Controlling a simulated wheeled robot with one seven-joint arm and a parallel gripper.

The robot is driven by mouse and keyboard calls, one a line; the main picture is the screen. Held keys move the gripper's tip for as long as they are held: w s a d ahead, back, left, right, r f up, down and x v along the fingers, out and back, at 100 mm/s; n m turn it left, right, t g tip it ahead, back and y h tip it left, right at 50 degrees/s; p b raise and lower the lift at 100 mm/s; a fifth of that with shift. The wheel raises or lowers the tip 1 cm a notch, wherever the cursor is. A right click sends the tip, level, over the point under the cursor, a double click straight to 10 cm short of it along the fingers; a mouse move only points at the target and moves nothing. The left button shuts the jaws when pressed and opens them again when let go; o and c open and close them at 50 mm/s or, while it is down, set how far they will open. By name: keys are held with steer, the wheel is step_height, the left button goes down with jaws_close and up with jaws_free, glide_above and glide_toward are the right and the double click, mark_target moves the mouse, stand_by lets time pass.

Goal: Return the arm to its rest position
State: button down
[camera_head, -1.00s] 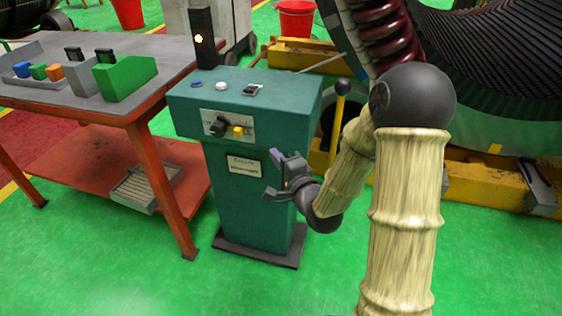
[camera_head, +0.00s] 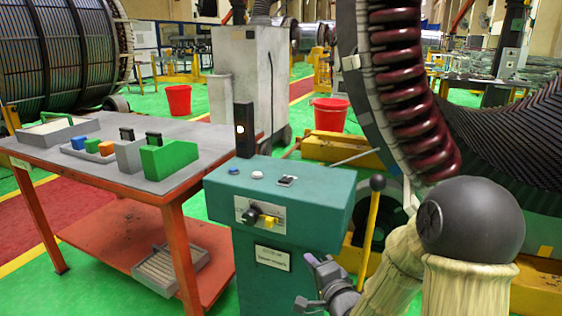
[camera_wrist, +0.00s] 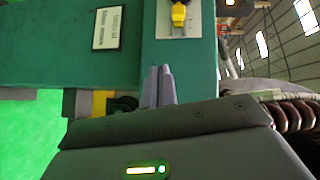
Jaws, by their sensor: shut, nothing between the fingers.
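My gripper (camera_head: 311,261) is in front of the teal control cabinet's front face, just right of its small label plate (camera_head: 272,257). In the wrist view its two grey fingers (camera_wrist: 158,86) lie together with nothing between them. My arm is bent, with its dark round joint (camera_head: 470,220) at the lower right of the head view. The teal control cabinet (camera_head: 282,215) has a black knob and a yellow switch on its panel (camera_head: 259,214); the yellow switch (camera_wrist: 179,14) also shows at the top of the wrist view.
An orange-legged table (camera_head: 190,131) on the left carries colored blocks and a green holder (camera_head: 170,156). A yellow lever (camera_head: 370,235) with a black ball stands right of the cabinet. A large stator ring with red coils (camera_head: 402,85) is behind my arm. Green floor lies left of the cabinet.

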steer(key=s+d+f+n+g+h, duration=0.3)
steer(key=s+n+g, duration=0.3)
steer(key=s, duration=0.3)
steer(key=s+d+f+n+g+h, duration=0.35)
steer(key=s+n+g, duration=0.3)
steer(key=s, duration=0.25)
step_height(320, 180, up, 36)
steer(key=p, duration=3.7)
steer(key=shift+s+r+y, duration=0.15)
steer(key=shift+r+y, duration=0.1)
steer(key=shift+y, duration=0.2)
steer(key=shift+d+f+g, duration=0.1)
steer(key=shift+g, duration=0.15)
steer(key=shift+d+m, duration=0.15)
steer(key=shift+m, duration=0.1)
